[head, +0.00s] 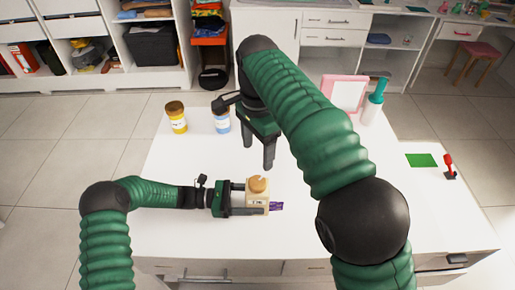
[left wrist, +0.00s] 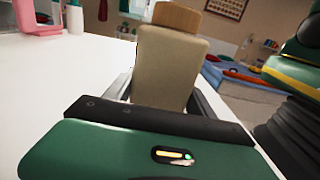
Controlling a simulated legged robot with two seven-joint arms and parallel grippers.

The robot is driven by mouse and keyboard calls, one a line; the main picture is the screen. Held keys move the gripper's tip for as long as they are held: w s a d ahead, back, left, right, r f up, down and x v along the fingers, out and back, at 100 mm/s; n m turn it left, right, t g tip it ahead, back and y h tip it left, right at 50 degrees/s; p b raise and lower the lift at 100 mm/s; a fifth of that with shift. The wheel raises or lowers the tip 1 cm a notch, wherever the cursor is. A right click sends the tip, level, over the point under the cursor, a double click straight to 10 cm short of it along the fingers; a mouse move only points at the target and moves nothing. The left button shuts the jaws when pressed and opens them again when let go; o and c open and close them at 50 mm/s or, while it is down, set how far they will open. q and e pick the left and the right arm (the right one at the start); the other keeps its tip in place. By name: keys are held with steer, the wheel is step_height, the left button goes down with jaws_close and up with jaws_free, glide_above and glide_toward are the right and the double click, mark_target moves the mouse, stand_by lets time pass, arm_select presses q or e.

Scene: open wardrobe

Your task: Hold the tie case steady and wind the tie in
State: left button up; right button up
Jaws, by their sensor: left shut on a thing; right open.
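The tie case (head: 257,198) is a small beige box with a round wooden knob (head: 258,184) on top, near the middle front of the white table. A short purple tie end (head: 276,206) sticks out of its right side. My left gripper (head: 255,206) is shut on the case from the left. In the left wrist view the case (left wrist: 168,68) stands between my fingers with the knob (left wrist: 177,15) above it; the tie is hidden there. My right gripper (head: 259,162) points down, open and empty, just behind the case and apart from the knob.
A yellow jar (head: 177,123) and a blue-labelled jar (head: 222,122) stand at the back left of the table (head: 180,180). A pink frame (head: 345,93) and a teal-topped bottle (head: 374,103) stand at the back right. A green card (head: 421,160) and a red-handled object (head: 449,166) lie farther right.

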mark_target(257, 181)
step_height(257, 181, down, 12)
steer(key=n, duration=1.8)
steer(key=shift+s+f, duration=0.1)
steer(key=c, duration=1.4)
